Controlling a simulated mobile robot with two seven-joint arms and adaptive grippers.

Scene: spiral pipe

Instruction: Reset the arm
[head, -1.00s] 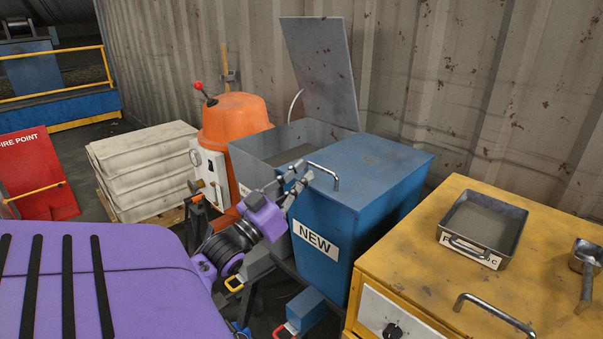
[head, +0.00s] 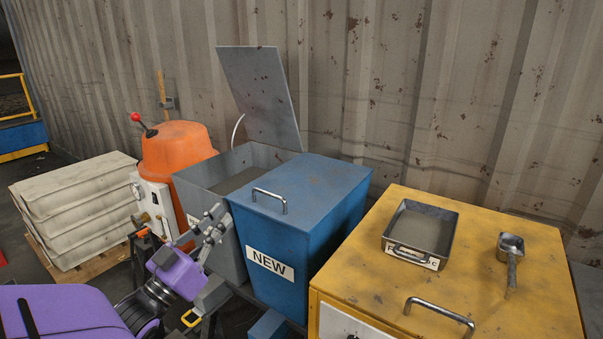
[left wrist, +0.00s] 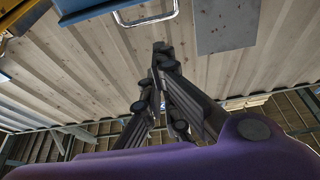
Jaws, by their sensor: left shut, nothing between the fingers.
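My left gripper (head: 216,226) is in front of the grey bin (head: 197,180) and to the left of the blue bin's label in the head view. Its fingers are shut with nothing between them. In the left wrist view the left gripper (left wrist: 161,52) shows its dark fingertips together, below a metal handle and the grey lid. The purple wrist shell fills the bottom of that view. My right gripper is in neither view.
A blue bin (head: 300,225) marked NEW has a handle (head: 270,198) on top. The grey bin's lid (head: 262,95) stands open. A yellow cabinet (head: 470,260) holds a tray (head: 420,236) and a scoop (head: 511,258). An orange machine (head: 176,148) and stacked white slabs (head: 75,205) stand left.

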